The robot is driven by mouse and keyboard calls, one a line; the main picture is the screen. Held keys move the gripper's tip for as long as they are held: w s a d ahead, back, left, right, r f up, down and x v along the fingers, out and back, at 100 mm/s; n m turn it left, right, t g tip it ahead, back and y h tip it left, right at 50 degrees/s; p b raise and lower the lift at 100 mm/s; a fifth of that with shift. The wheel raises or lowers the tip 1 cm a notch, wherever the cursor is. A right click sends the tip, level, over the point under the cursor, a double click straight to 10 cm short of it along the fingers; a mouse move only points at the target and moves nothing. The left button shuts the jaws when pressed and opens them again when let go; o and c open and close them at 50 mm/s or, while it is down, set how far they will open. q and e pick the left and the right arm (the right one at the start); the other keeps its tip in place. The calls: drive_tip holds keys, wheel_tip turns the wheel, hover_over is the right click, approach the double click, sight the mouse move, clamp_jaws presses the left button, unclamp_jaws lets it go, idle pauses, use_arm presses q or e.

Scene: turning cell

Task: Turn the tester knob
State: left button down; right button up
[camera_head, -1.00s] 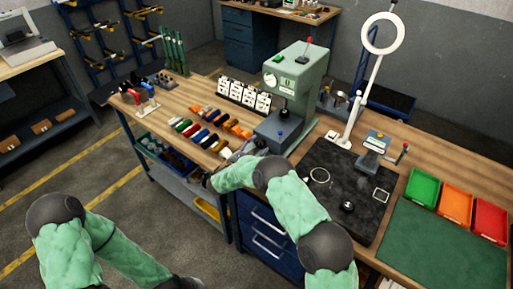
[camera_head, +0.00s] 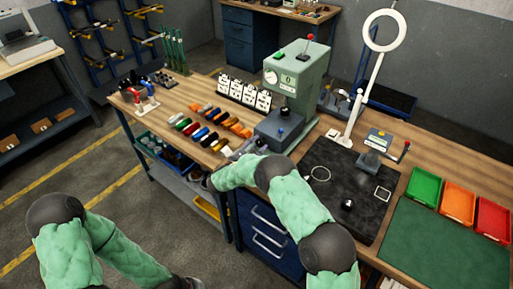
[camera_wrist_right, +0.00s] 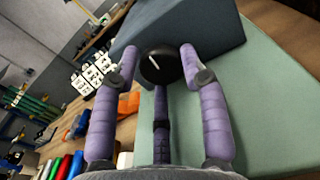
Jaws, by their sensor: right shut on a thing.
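The tester (camera_head: 303,75) is a green machine with a dial, a red-tipped lever on top and a grey block (camera_head: 268,128) at its front. In the right wrist view, its knob (camera_wrist_right: 160,66) is round and black with a white pointer line, mounted on a dark grey block face. My right gripper (camera_wrist_right: 160,58) has its purple fingers closed around the knob's sides. In the head view, my right gripper (camera_head: 247,150) is at the front of the block, and the knob is hidden there. My left arm is at the lower left; its gripper is out of frame.
Rows of coloured pieces (camera_head: 208,124) and white cards (camera_head: 243,93) lie left of the tester. To the right are a black mat (camera_head: 330,205), a ring lamp (camera_head: 384,14), a small lever device (camera_head: 376,145), and green (camera_head: 424,187), orange (camera_head: 458,203) and red (camera_head: 492,220) trays.

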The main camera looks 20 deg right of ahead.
drive_tip(key=m+b, duration=0.4)
drive_tip(key=b, duration=0.2)
drive_tip(key=m+b, duration=0.5)
drive_tip(key=b, duration=0.2)
drive_tip(key=m+b, duration=0.4)
drive_tip(key=b, duration=0.2)
drive_tip(key=shift+s+d+f+m, duration=0.15)
drive_tip(key=shift+d+m, duration=0.1)
drive_tip(key=shift+m, duration=0.15)
drive_tip(key=shift+m+b, duration=0.6)
drive_tip(key=shift+b, duration=0.15)
drive_tip(key=shift+m, duration=0.6)
drive_tip(key=o, duration=1.1)
drive_tip(key=shift+s, duration=0.15)
drive_tip(key=shift+f, duration=0.1)
